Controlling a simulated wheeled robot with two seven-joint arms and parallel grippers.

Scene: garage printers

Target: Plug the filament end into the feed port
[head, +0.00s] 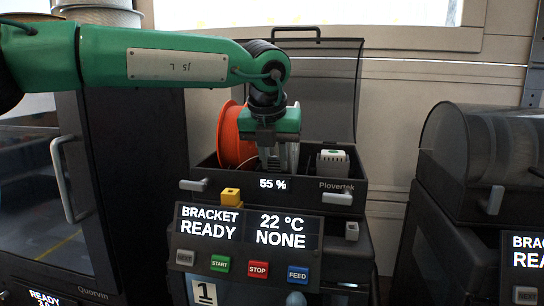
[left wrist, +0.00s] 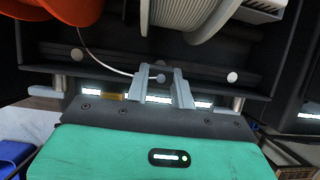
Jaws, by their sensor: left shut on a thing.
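My left gripper (head: 278,160) reaches down into the open spool box on the printer top. In the left wrist view its fingers (left wrist: 160,78) are shut on the end of a thin pale filament (left wrist: 107,65), which runs up and left toward the orange spool (left wrist: 62,8). The orange spool (head: 232,135) stands at the left in the box. A pale grey spool (left wrist: 200,15) is mostly hidden behind my gripper in the head view. A yellow block (head: 230,195) sits below the box front; I cannot tell whether it is the feed port.
The dark spool box (head: 365,190) has its lid (head: 340,80) raised behind. A white vented piece (head: 333,162) is in the box's right part. A display panel (head: 250,230) and coloured buttons are below. Other printers flank it at left (head: 130,190) and right (head: 490,150).

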